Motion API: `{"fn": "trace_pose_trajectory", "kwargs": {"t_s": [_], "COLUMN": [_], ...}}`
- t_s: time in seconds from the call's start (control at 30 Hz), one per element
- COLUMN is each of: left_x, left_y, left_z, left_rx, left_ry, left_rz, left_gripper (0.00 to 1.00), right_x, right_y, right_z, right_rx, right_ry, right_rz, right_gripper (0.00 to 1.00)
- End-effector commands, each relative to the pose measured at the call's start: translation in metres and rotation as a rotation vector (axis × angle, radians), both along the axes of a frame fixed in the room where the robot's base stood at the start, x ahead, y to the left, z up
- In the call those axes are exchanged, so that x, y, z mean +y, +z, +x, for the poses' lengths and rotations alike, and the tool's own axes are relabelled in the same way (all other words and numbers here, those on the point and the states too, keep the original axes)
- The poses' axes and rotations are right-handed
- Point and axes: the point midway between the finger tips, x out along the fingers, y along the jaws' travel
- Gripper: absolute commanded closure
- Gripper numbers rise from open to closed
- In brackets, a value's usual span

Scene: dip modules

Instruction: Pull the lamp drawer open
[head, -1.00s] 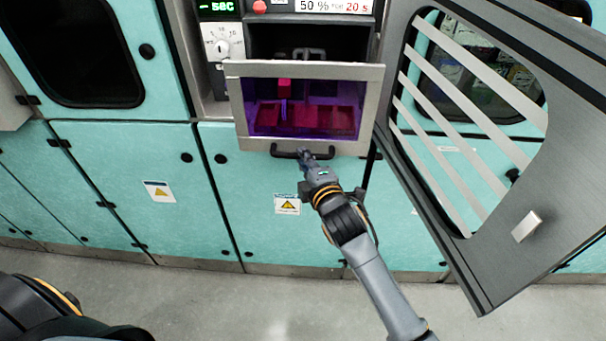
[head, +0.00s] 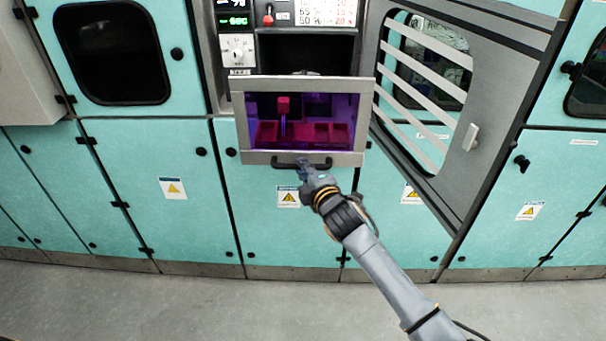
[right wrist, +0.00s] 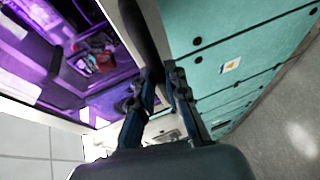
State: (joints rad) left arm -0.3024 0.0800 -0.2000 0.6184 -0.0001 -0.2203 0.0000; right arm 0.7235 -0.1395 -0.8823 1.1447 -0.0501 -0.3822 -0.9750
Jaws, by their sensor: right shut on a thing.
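The lamp drawer (head: 247,157) has a pale metal frame and a clear front window, with purple-lit red trays and an upright red piece behind it. Its front stands out from the machine's dark opening. A black bar handle (head: 322,163) runs along its lower edge. My right gripper (head: 303,168) is shut on the handle near its middle. In the right wrist view, the two fingers (right wrist: 163,78) close around the dark handle (right wrist: 137,28), with the purple interior at left. Their tips are partly hidden. My left gripper is out of the head view.
A grey slatted door (head: 470,185) stands open to the right of the drawer. A control panel with a dial (head: 237,50) is at upper left. Teal cabinet panels (head: 150,220) line the wall below. The grey floor (head: 200,310) in front is clear.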

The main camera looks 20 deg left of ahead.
Motion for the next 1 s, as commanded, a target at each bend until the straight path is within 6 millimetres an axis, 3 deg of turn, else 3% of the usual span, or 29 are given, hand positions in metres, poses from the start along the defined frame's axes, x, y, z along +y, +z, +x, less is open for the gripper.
{"fn": "trace_pose_trajectory", "kwargs": {"t_s": [0.5, 0.53, 0.63, 1.0], "left_x": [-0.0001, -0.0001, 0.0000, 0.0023], "left_y": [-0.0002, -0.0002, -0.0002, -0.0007], "left_z": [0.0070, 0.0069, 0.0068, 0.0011], "left_rx": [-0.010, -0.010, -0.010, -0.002], "left_ry": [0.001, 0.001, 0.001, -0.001], "left_rz": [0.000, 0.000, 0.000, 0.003], "left_gripper": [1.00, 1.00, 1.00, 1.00], "right_x": [0.0008, 0.0008, 0.0008, -0.0004], "right_y": [-0.0001, -0.0001, 0.0000, 0.0007], "right_z": [0.0008, 0.0008, 0.0008, -0.0003], "right_rx": [0.001, 0.001, 0.000, -0.002], "right_ry": [0.002, 0.002, 0.002, 0.001], "right_rz": [0.001, 0.001, 0.002, 0.001], "right_gripper": [1.00, 0.84, 0.64, 0.63]}}
